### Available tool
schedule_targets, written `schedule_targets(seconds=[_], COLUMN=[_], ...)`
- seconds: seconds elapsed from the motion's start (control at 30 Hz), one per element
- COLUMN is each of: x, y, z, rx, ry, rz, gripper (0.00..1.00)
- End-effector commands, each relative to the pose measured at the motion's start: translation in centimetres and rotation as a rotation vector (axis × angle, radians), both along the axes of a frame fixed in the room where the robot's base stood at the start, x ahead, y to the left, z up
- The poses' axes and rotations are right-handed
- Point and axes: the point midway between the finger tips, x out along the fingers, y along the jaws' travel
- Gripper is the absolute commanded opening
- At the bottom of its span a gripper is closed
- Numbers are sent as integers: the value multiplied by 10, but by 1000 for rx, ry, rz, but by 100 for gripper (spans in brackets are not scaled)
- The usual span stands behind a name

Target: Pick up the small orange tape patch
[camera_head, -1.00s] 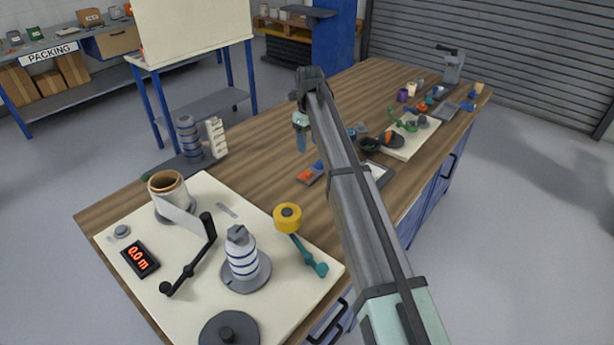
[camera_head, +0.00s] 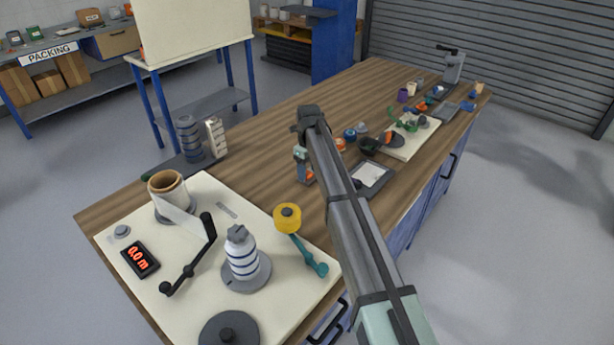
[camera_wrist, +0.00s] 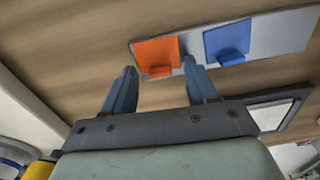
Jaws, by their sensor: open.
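The small orange tape patch (camera_wrist: 158,56) is a flat square with a raised tab at its near edge. It sits on the left end of a light grey plate (camera_wrist: 285,32) on the wooden bench, left of a similar blue patch (camera_wrist: 228,40). My gripper (camera_wrist: 160,86) is open and empty. Its blue-grey fingers point toward the orange patch and appear one on each side of its near edge, apart from it. In the head view my gripper (camera_head: 303,172) is at the plate and partly hides it; a bit of orange (camera_head: 309,176) shows.
A dark-framed pale panel (camera_head: 369,178) lies right of my gripper, partly behind my arm. A cream board (camera_head: 185,300) at the near left carries rollers, a crank and a yellow roll (camera_head: 288,217). Small round items stand behind the panel. Bare wood lies beyond and left of my gripper.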

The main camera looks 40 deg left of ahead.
Motion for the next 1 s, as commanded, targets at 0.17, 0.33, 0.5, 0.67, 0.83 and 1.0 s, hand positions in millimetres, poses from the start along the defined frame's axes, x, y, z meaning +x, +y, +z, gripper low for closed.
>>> schedule_targets(seconds=[0.17, 0.33, 0.5, 0.67, 0.83, 1.0], x=[0, 0, 0, 0, 0, 0], y=[0, 0, 0, 0, 0, 0], z=[-5, -5, -5, -5, -5, -4], rx=[0, 0, 0, 0, 0, 0], ry=[0, 0, 0, 0, 0, 0], rz=[0, 0, 0, 0, 0, 0], gripper=[57, 51, 34, 19, 9, 9])
